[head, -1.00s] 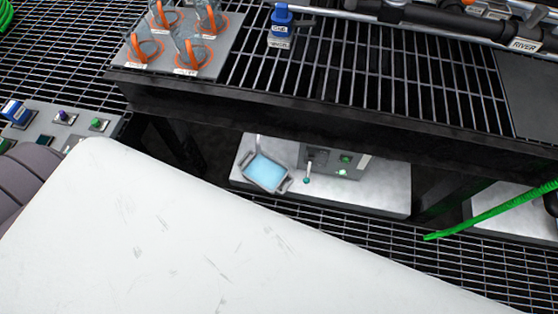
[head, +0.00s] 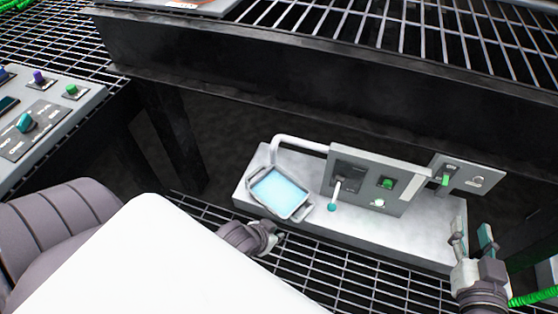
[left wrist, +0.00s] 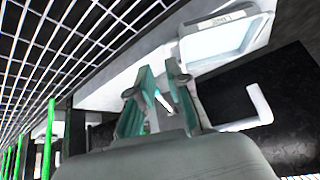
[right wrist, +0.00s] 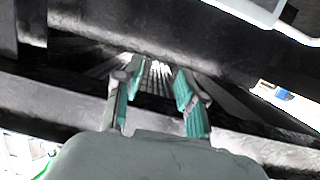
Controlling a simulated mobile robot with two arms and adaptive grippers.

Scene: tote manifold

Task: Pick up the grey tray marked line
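A grey tray (head: 305,213) with a handle at each end and a light blue inside sits on a white ledge under the bench, below a white spout.
The white ledge (head: 400,240) carries a grey control panel (head: 405,195) with a teal-tipped lever (head: 333,205) right beside the tray. A dark bench beam (head: 300,85) hangs above. Another control box (head: 50,125) is at the left. Grating floor (head: 350,285) lies in front.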

